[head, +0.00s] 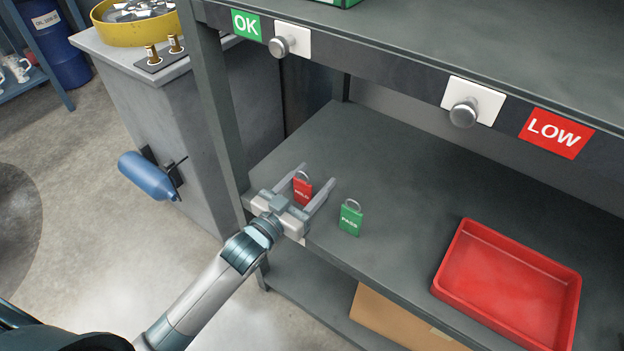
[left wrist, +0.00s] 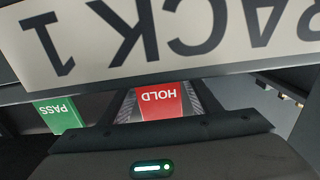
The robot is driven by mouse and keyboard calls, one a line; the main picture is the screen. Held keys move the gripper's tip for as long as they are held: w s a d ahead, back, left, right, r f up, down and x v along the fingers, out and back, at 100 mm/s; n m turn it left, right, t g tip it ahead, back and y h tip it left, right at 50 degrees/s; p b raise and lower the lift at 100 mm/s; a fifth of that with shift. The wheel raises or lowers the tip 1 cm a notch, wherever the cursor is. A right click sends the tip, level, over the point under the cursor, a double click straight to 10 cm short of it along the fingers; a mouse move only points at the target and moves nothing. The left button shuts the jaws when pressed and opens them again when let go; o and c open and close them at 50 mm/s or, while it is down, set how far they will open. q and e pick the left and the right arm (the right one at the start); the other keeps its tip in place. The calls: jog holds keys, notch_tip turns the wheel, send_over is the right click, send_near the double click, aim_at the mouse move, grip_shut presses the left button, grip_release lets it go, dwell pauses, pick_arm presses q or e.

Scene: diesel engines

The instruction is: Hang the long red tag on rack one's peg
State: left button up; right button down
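A red tag reading HOLD (head: 303,190), with a metal loop on top, stands upright near the front left of the middle shelf. It also shows in the left wrist view (left wrist: 159,101), where its text is upside down. My left gripper (head: 318,178) is open, with a finger on each side of this tag and gaps between. A green tag reading PASS (head: 350,218) stands to its right; it also shows in the left wrist view (left wrist: 60,115). A white RACK 1 sign (left wrist: 170,35) fills the top of that view. No peg is clearly marked as rack one's. My right gripper is not in view.
Round silver knobs on white plates sit on the upper beam, one near a green OK sign (head: 246,24), one near a red LOW sign (head: 557,133). A red tray (head: 452,258) lies at the shelf's right. The shelf (head: 400,175) behind the tags is clear.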

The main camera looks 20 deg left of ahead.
pick_arm(q)
jog(key=shift+b, duration=0.3)
jog(key=shift+f, duration=0.1)
jog(key=v, duration=1.7)
jog(key=shift+s+f, duration=0.2)
jog(key=shift+f, duration=0.1)
jog(key=s+d+f+g+y, duration=0.2)
jog(key=s+f+g, duration=0.3)
jog(key=s+f, duration=0.2)
jog(key=s+d+f+n+g+y, duration=0.1)
jog(key=s+d+f+g, duration=0.2)
jog(key=f, duration=0.7)
jog(key=s+g, duration=0.2)
jog(key=s, duration=0.2)
jog(key=shift+f+n+g+y, duration=0.25)
jog(key=shift+n+g+y, duration=0.05)
jog(key=shift+g+y, duration=0.1)
